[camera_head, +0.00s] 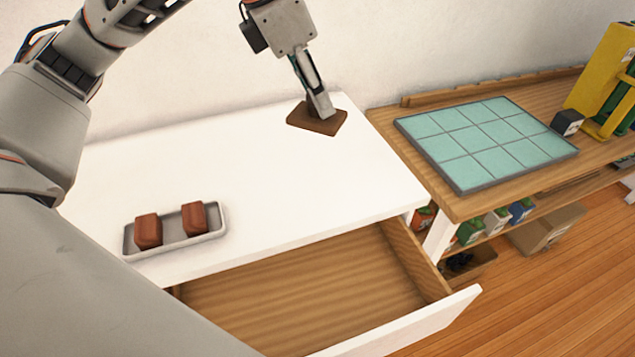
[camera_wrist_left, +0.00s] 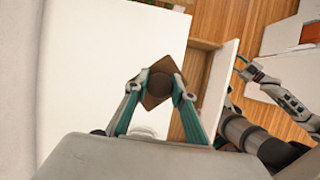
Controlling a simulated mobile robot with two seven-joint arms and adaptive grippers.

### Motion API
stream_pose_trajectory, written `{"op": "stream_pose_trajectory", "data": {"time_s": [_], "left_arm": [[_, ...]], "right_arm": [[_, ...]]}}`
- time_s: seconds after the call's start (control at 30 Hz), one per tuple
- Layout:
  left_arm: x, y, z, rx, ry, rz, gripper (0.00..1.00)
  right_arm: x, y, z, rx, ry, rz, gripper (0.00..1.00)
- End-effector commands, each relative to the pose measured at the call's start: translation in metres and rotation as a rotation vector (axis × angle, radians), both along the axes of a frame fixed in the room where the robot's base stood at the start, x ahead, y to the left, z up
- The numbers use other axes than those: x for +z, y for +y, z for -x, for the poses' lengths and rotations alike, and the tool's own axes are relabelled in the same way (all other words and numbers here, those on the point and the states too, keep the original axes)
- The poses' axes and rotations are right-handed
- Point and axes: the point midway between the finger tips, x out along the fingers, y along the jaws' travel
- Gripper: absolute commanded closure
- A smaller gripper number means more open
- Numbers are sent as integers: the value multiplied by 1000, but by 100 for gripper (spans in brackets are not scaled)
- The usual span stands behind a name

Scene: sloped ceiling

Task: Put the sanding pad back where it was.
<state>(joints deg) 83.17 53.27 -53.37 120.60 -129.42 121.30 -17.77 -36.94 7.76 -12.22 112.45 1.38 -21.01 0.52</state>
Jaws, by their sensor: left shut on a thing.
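The sanding pad (camera_head: 305,121), a flat brown diamond-shaped piece with a raised middle, is at the back right of the white tabletop (camera_head: 270,190). My left gripper (camera_head: 322,108) is shut on its raised middle from above. The pad also shows between both fingers in the left wrist view (camera_wrist_left: 158,92). I cannot tell whether its underside touches the tabletop. My right gripper (camera_wrist_left: 248,70) shows small at the right of the left wrist view, away from the pad; its finger opening is too small to read.
A grey tray (camera_head: 176,244) with two reddish-brown blocks stands at the front left. An empty-looking wooden drawer (camera_head: 310,290) is open below the front edge. A wooden bench (camera_head: 460,207) with a teal tiled panel (camera_head: 485,142) stands right. The middle tabletop is clear.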

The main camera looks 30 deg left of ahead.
Motion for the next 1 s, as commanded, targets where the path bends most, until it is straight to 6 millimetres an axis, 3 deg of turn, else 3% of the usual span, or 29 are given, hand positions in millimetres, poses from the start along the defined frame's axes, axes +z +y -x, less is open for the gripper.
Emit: {"op": "stream_pose_trajectory", "data": {"time_s": [0.6,1.0], "left_arm": [[-139,0,2,3,8,0,93],[-182,0,1,3,7,1,93]], "right_arm": [[-15,-2,7,3,16,7,60],[-12,-2,4,3,7,5,60]]}}
